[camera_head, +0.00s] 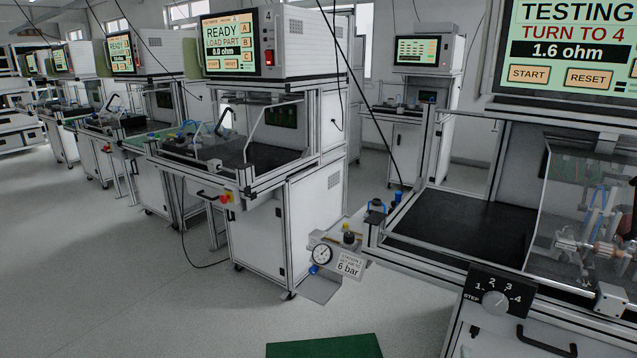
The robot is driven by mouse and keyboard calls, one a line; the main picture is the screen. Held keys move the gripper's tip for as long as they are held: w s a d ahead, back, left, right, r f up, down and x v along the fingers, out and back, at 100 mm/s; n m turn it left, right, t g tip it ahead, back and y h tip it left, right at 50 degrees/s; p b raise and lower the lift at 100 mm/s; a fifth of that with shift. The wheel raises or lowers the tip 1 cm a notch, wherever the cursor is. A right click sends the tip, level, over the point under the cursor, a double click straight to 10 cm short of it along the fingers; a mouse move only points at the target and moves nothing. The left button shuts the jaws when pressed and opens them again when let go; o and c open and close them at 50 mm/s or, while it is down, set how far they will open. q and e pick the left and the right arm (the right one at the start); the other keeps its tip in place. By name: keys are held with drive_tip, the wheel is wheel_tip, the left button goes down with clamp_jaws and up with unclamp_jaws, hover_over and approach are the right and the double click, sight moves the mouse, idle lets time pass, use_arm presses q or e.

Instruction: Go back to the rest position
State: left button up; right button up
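Neither of my grippers shows in the head view. The near test station stands at the right. Its screen (577,45) reads TESTING, TURN TO 4 and 1.6 ohm, with START and RESET buttons. Below it is a dark work surface (460,222) and a clear guard (578,225) with metal and copper-coloured parts behind it, partly cut off by the right edge.
A second station (262,200) in the middle has a screen (232,41) reading READY, LOAD PART. More stations recede to the left. A pressure gauge (322,254) with a 6 bar tag stands between the stations. A green mat (325,347) lies at the bottom. The grey floor (110,270) at left is clear.

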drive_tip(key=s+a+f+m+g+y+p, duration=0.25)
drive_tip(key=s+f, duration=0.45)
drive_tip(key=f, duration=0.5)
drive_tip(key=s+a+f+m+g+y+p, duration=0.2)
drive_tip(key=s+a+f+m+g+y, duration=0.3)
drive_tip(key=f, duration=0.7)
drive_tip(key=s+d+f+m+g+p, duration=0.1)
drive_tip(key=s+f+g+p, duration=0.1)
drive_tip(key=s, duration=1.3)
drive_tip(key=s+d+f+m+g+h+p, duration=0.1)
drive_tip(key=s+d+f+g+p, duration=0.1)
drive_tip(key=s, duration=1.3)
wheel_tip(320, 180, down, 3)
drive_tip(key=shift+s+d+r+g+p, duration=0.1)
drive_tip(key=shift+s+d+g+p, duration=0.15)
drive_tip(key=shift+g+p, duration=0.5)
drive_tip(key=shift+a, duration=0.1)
